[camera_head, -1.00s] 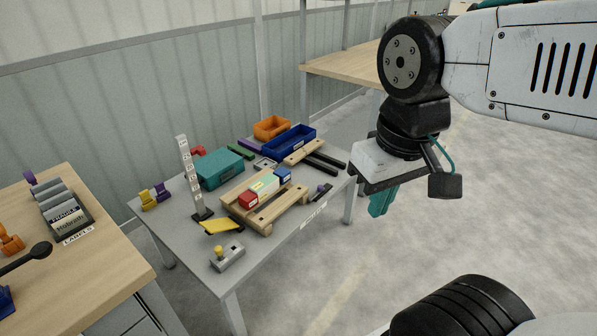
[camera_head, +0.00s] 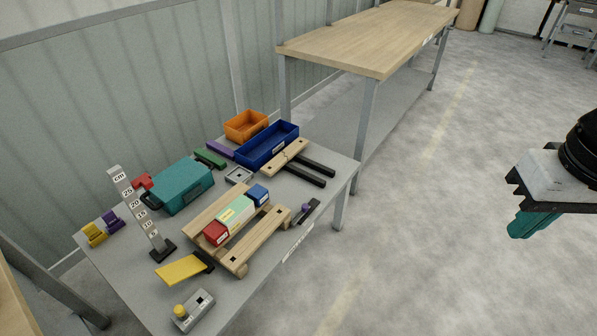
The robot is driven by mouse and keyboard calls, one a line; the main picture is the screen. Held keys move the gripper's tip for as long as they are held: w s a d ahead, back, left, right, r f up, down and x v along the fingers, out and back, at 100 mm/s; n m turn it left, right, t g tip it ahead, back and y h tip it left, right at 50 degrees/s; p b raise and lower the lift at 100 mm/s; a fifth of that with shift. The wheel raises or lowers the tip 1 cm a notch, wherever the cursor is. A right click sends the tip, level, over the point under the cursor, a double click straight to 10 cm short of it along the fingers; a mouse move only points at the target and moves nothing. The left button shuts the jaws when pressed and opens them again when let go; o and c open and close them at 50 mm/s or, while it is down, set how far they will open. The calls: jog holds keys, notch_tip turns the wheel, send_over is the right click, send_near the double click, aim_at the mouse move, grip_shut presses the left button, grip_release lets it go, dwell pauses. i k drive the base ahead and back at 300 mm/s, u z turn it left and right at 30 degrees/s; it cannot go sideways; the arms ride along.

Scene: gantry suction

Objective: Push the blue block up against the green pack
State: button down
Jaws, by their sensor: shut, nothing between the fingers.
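The blue block (camera_head: 258,194) sits on the small wooden pallet (camera_head: 262,234) on the grey table. The light green pack (camera_head: 236,213) lies in line with it, on its lower-left side, and a red block (camera_head: 215,232) is at the pack's other end. The blue block and the pack are very close; I cannot tell whether they touch. My gripper (camera_head: 519,234) has teal fingers pointing down, shut and empty. It hangs over open floor at the right edge, well away from the table and the blocks.
The grey table (camera_head: 330,170) also holds a teal case (camera_head: 181,186), a blue bin (camera_head: 267,146), an orange bin (camera_head: 246,125), an upright centimetre scale (camera_head: 140,212), a yellow wedge (camera_head: 182,269) and a dark two-pronged fork (camera_head: 305,174). A wooden workbench (camera_head: 370,38) stands behind. Floor at right is clear.

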aim_at(259, 194)
jog(key=z, duration=0.2)
jog(key=i, duration=0.7)
jog(key=u, duration=0.6)
jog(key=i, duration=0.7)
jog(key=u, duration=0.8)
